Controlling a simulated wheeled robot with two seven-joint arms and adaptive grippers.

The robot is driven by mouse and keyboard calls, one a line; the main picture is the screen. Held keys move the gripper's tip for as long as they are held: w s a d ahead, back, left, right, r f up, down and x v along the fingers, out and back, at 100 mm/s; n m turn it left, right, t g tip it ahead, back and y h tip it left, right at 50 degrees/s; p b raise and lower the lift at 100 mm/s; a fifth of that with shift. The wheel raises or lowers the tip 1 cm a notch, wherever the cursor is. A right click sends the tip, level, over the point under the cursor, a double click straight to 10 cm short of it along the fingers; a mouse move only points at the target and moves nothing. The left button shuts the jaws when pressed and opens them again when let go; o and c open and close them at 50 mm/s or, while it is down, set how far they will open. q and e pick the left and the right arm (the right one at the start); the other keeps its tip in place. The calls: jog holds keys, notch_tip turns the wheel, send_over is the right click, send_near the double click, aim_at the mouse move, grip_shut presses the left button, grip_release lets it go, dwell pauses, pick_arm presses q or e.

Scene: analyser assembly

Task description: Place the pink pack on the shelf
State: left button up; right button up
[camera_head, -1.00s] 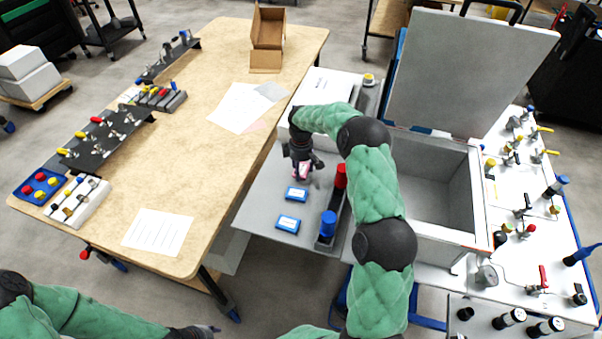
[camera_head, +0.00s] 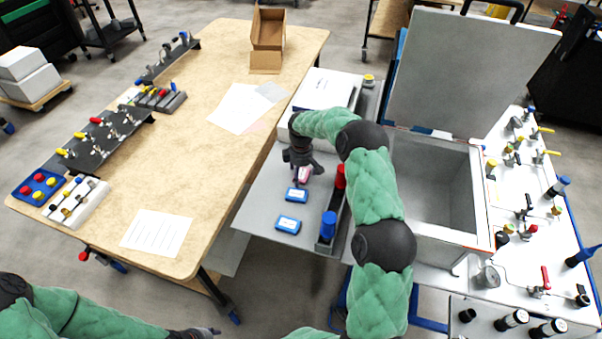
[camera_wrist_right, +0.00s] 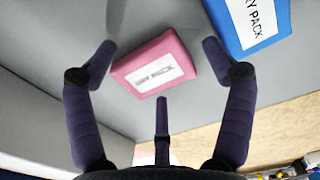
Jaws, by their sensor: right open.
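The pink pack (camera_wrist_right: 140,67) lies label up on a grey surface in the right wrist view, between and just beyond my fingertips. In the head view, only a small bit of the pink pack (camera_head: 303,177) shows under my right gripper (camera_head: 301,168). The right gripper's dark fingers (camera_wrist_right: 160,75) are spread open and do not appear to grip the pack. The grey shelf (camera_head: 262,200) beside the wooden table carries it. My left gripper (camera_head: 205,331) is partly visible at the bottom edge; its fingers are unclear.
Two blue packs, one nearer the gripper (camera_head: 296,194) and one closer to the front (camera_head: 288,224), lie on the shelf. A holder with a red (camera_head: 340,176) and a blue cylinder (camera_head: 328,225) stands to their right. A white box (camera_head: 325,88) is behind; an open-lidded grey bin (camera_head: 430,190) is right.

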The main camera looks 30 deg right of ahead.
aim_at(301, 175)
notch_tip(301, 175, up, 12)
jog(key=p, duration=0.3)
jog(key=shift+r, duration=0.2)
